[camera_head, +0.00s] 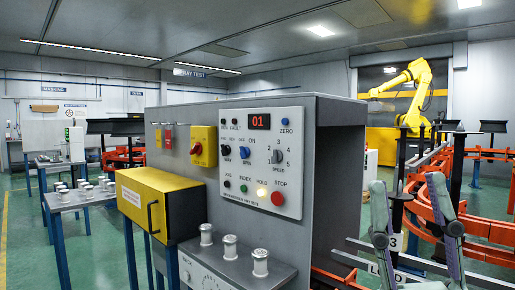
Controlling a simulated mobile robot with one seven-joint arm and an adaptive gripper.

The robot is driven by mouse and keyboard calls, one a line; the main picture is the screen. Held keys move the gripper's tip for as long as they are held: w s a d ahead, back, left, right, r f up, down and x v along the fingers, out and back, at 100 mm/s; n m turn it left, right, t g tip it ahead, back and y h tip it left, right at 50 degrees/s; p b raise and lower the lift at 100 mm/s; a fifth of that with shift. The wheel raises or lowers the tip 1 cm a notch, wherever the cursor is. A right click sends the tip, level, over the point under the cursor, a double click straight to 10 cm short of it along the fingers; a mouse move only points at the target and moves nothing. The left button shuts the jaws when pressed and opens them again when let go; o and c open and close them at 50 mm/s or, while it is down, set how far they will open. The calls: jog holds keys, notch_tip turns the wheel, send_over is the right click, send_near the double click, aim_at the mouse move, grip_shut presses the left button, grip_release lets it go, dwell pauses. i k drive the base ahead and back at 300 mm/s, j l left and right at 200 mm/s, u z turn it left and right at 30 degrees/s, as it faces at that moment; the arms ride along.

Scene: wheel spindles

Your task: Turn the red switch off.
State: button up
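The red switch (196,149) is a small red rotary handle on a yellow plate (203,158). It sits on the front of a grey cabinet, left of the white control panel (262,205). The handle looks tilted, but its labels are too small to read. My gripper (407,183) is at the lower right, with two grey-green fingers pointing up and spread apart. It is open and empty, well to the right of the switch and apart from the cabinet.
The panel has a lit red display (260,121), knobs and a red stop button (279,198). A yellow box (160,203) with a black handle juts out below the switch. Metal spindles (231,247) stand on a ledge below. A yellow robot arm (415,85) is behind.

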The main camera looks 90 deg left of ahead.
aim_at(197, 149)
jog(key=u, duration=3)
jog(key=i+l, duration=0.1)
jog(key=i, duration=0.25)
jog(key=i+l+u, duration=0.15)
jog(key=i, duration=0.2)
jog(key=i+l, duration=0.15)
jog(key=i, duration=0.25)
jog(key=j+u, duration=0.05)
